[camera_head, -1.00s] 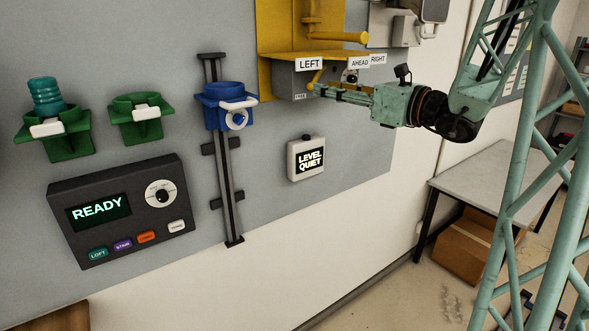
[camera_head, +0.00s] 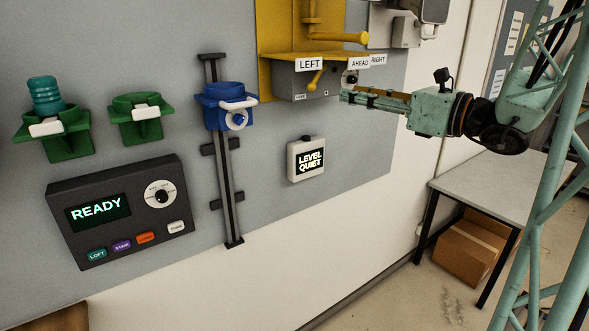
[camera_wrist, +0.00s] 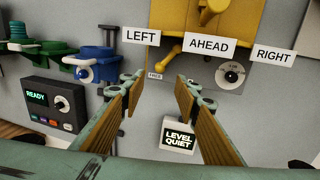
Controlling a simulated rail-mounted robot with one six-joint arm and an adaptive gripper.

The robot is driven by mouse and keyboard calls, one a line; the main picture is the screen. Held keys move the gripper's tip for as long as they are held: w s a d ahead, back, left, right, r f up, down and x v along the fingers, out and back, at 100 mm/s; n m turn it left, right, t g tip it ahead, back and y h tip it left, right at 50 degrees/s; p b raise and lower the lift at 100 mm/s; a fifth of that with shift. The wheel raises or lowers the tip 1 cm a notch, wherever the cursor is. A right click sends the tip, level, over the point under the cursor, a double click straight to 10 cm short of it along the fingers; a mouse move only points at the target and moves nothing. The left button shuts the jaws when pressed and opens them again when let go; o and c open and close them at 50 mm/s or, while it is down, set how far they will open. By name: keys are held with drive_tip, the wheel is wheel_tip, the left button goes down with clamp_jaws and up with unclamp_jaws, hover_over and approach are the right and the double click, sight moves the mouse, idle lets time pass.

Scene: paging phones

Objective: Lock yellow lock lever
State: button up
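The small yellow lock lever (camera_head: 315,79) sits on the front of a grey box (camera_head: 288,84) under the yellow shelf. It slants down to the left, its lower end toward the side with the FREE label (camera_head: 300,96).
Signs LEFT (camera_head: 309,64), AHEAD (camera_head: 360,63) and RIGHT (camera_head: 378,59) hang along the yellow shelf (camera_head: 300,55). A dial (camera_head: 351,77) is close behind my fingers. Below are the LEVEL QUIET box (camera_head: 306,159) and clear panel. A blue holder (camera_head: 215,113) stands left.

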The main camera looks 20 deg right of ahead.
drive_tip(key=s+a+f+n+g+y, duration=0.1)
drive_tip(key=s+a+f+n+g, duration=0.1)
drive_tip(key=a, duration=0.5)
drive_tip(key=s+a+f+n+g+y+b, duration=0.1)
drive_tip(key=s+a+f+n+g, duration=0.2)
drive_tip(key=a+f+n+g, duration=0.1)
drive_tip(key=s+a+f+n+g+y+b, duration=0.1)
drive_tip(key=s+a+f+n+g, duration=0.2)
drive_tip(key=a, duration=0.7)
drive_tip(key=shift+s+f+n, duration=0.15)
drive_tip(key=shift+f+n, duration=0.85)
drive_tip(key=shift+f, duration=0.65)
drive_tip(key=shift+a, duration=0.1)
drive_tip(key=shift+c, duration=0.2)
